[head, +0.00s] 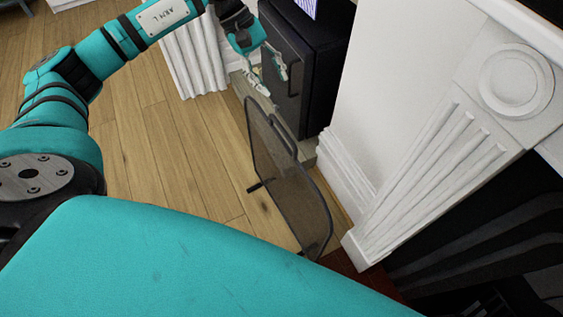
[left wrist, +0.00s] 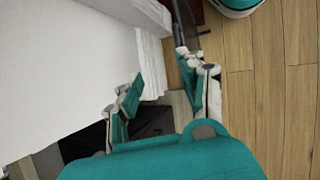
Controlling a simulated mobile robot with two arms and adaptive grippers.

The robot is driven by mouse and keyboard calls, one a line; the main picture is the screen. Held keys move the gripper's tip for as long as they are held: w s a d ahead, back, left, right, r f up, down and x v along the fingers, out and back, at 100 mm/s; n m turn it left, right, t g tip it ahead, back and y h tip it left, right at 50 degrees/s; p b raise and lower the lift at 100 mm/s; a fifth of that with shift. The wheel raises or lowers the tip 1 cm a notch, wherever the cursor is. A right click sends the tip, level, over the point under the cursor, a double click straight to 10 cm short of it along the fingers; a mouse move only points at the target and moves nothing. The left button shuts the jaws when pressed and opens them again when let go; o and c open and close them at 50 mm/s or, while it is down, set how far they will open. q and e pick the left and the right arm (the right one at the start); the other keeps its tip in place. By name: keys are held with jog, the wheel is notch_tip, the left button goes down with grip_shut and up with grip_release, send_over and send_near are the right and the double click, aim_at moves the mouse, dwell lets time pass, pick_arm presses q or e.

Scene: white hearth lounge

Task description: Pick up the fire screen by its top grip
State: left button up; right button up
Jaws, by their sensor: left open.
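The fire screen (head: 290,185) stands on the wood floor in the head view, a dark mesh panel in a rounded dark frame. Its top grip (head: 284,138) is a dark loop along the upper edge. My left gripper (head: 268,76) is open and empty, above and beyond the screen's far end, apart from the grip. In the left wrist view my left gripper (left wrist: 158,82) has its fingers spread. Part of the screen (left wrist: 185,20) shows there beyond the right finger, with much of it hidden or out of frame. My right gripper is not in view.
A white fireplace surround (head: 385,110) stands close to the right of the screen. A black cabinet-like box (head: 310,60) stands on a stone ledge behind my left gripper. A fluted white pillar (head: 193,60) is at the back. Wood floor (head: 165,140) left of the screen is clear.

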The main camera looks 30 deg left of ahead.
pick_arm(q)
jog(key=a+y, duration=0.1)
jog(key=a, duration=0.3)
send_near(281, 127)
jog(key=x, duration=0.4)
jog(key=shift+d+f, duration=0.1)
jog(key=shift+f, duration=0.3)
jog(key=shift+x, duration=3.05)
jog(key=shift+s+d, duration=0.1)
jog(key=shift+d, duration=0.05)
grip_shut()
